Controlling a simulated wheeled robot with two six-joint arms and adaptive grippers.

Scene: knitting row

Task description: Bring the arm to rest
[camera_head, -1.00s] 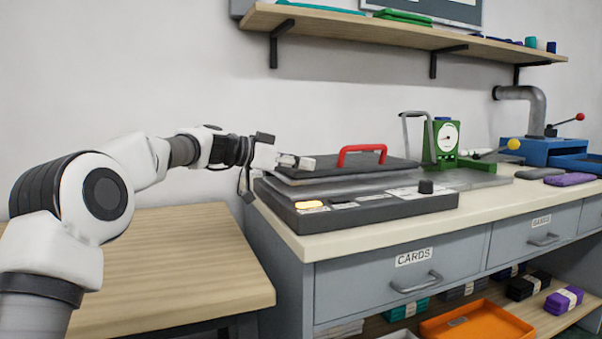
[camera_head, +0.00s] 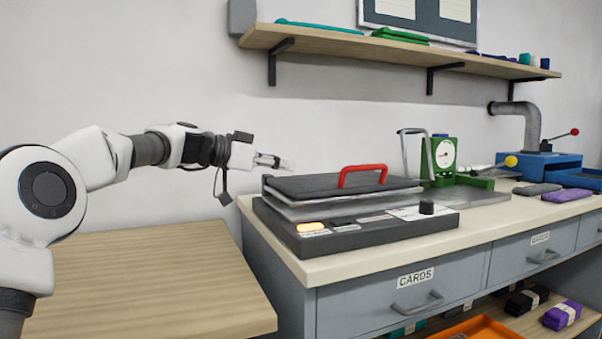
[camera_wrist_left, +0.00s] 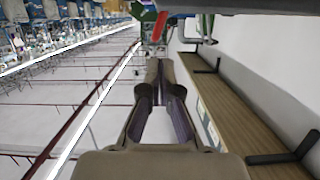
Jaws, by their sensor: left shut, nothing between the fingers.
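My left arm comes in from the left in the head view. My left gripper (camera_head: 273,161) points right, shut and empty, in the air above and left of the black press with the red handle. Its shut fingers also show in the left wrist view (camera_wrist_left: 159,88). The press (camera_head: 335,187) stands on the counter with its lid down, and the gripper is apart from it. My right gripper is in neither view.
A wooden table (camera_head: 150,270) lies below the arm with a bare top. The counter (camera_head: 360,256) holds a green gauge device (camera_head: 440,160) and a blue machine (camera_head: 545,165). A wall shelf (camera_head: 390,50) runs above. Drawers (camera_head: 420,284) are shut.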

